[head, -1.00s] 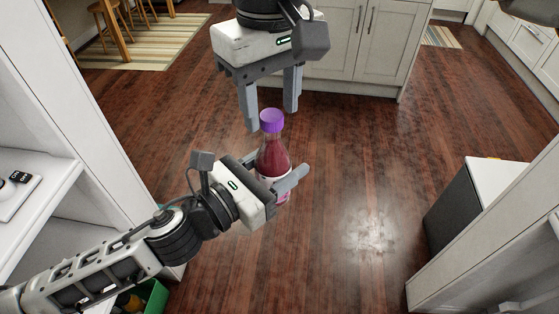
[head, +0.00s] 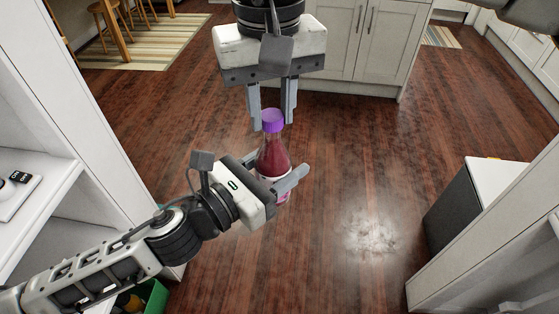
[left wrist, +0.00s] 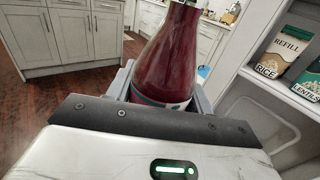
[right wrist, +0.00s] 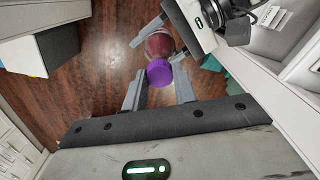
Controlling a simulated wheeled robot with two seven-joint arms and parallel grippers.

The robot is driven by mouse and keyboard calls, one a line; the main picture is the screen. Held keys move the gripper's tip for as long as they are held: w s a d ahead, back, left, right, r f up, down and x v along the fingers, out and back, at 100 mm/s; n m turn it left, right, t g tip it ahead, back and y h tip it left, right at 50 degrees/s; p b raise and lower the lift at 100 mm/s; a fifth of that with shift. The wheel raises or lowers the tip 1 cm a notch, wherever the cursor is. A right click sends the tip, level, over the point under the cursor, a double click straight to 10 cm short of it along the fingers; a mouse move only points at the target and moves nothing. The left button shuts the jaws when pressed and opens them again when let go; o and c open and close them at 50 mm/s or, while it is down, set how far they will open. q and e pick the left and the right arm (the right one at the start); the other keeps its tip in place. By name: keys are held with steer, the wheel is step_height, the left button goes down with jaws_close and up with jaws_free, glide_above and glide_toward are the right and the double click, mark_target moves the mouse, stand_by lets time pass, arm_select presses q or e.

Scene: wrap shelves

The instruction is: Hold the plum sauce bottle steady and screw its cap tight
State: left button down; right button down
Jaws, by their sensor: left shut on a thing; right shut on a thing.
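The plum sauce bottle (head: 272,158), dark red with a pale label, stands upright in mid-air above the floor. My left gripper (head: 279,173) is shut around its lower body; the left wrist view shows the bottle (left wrist: 168,62) between the fingers. The purple cap (head: 272,121) sits on top of the bottle. My right gripper (head: 272,124) comes from above, with its fingers shut on the cap's sides. In the right wrist view the cap (right wrist: 160,73) lies between its fingers. Whether the cap is tight cannot be told.
White shelves (head: 110,130) stand at the left, with a green crate (head: 154,296) low down. Refill packs (left wrist: 284,52) sit on a shelf in the left wrist view. A dark-sided box with a white top (head: 455,207) is at the right. The floor around the bottle is clear.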

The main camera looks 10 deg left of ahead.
steer(key=m, duration=1.2)
steer(key=shift+m, duration=0.3)
steer(key=m, duration=0.7)
steer(key=shift+f, duration=0.1)
steer(key=m, duration=1.2)
steer(key=shift+m, duration=0.3)
steer(key=m, duration=1.2)
steer(key=shift+f+m, duration=0.1)
steer(key=shift+m, duration=0.2)
steer(key=m, duration=0.4)
steer(key=shift+m, duration=0.4)
steer(key=c, duration=1.1)
jaws_free()
